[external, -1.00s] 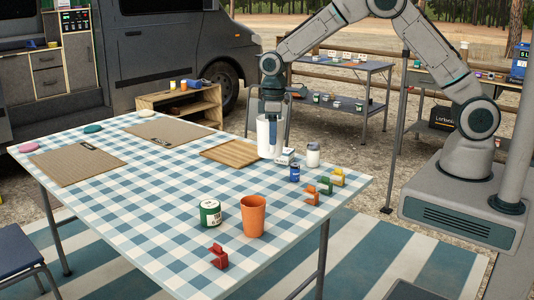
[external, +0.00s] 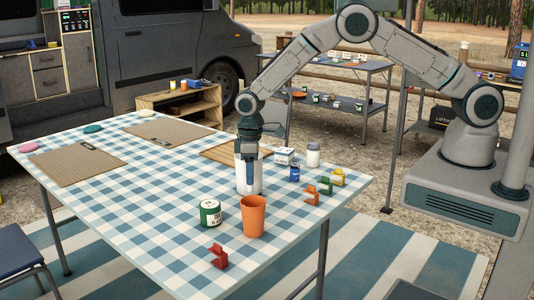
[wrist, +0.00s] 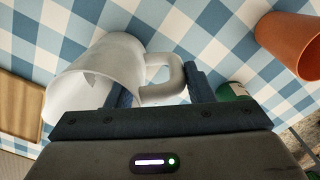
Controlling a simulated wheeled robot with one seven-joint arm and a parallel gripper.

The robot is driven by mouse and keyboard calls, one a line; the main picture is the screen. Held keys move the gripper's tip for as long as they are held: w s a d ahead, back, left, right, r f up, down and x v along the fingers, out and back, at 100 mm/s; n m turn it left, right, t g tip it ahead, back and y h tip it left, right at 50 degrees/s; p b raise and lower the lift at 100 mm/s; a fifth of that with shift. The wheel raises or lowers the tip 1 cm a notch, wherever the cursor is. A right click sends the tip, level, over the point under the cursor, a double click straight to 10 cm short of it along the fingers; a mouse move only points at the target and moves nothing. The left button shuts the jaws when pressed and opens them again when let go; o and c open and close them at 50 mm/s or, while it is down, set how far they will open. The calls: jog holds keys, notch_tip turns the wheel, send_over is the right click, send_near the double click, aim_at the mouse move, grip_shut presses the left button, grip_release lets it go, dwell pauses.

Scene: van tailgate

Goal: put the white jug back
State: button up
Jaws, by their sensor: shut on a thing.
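The white jug (external: 241,181) is in my gripper (external: 250,172) over the middle of the checked tablecloth, left of the blue can and behind the green-labelled tin. It looks upright. I cannot tell whether its base touches the cloth. In the wrist view the jug (wrist: 95,75) lies at the left with its handle (wrist: 165,72) between the two fingers of my gripper (wrist: 161,88). My gripper is shut on the jug at its handle side. The near ends of the fingers partly cover the jug.
A green-labelled tin (external: 210,213) and orange cup (external: 253,216) stand in front. A wooden board (external: 212,153) lies behind.

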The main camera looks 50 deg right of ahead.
jog(key=shift+f+b, duration=0.2)
jog(key=shift+b, duration=0.1)
jog(key=o, duration=1.4)
jog(key=shift+r, duration=0.1)
jog(key=shift+o, duration=0.2)
jog(key=shift+r, duration=0.15)
notch_tip(320, 180, up, 12)
jog(key=b, duration=0.1)
jog(key=shift+d, duration=0.15)
